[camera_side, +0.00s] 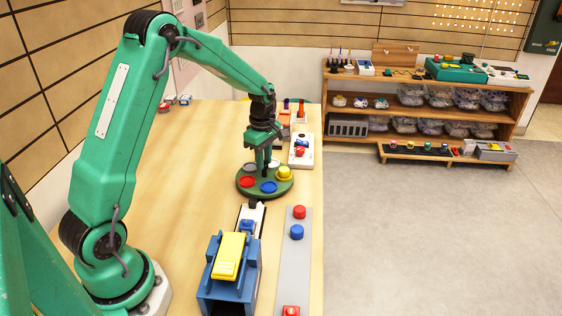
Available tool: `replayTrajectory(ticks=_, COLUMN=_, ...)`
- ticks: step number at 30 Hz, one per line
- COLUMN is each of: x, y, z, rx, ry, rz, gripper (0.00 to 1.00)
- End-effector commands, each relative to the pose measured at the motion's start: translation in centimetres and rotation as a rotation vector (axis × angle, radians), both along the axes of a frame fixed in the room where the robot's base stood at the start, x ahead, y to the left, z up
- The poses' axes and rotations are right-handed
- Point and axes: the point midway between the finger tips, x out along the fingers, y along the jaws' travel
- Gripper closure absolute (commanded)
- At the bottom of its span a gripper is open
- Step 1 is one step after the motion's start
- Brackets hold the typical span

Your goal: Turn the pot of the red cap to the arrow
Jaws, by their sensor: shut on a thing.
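A round green turntable (257,193) lies on the wooden table, with coloured round pots around its top. Pale ones show toward the back. My gripper (265,171) points down over the middle of the turntable, shut on its centre knob, which the fingers mostly hide. I cannot make out an arrow; a small dark piece (253,204) lies by the front edge.
A blue stand with a yellow block (229,256) is in front. A grey strip (295,258) with red and blue buttons lies at the right table edge. A white box (301,151) with a red button stands behind right.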

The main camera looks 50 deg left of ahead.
Motion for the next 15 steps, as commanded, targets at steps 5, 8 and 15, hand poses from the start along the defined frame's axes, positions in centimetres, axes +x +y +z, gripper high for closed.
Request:
replayTrajectory(ticks=5, x=0.03, y=0.09, z=0.19, rx=0.001, ry=-0.002, rz=0.089, gripper=1.00)
replayTrajectory(ticks=8, x=0.02, y=0.09, z=0.19, rx=0.001, ry=-0.002, rz=0.140, gripper=1.00)
replayTrajectory(ticks=15, x=0.02, y=0.09, z=0.20, rx=0.001, ry=-0.002, rz=0.260, gripper=1.00)
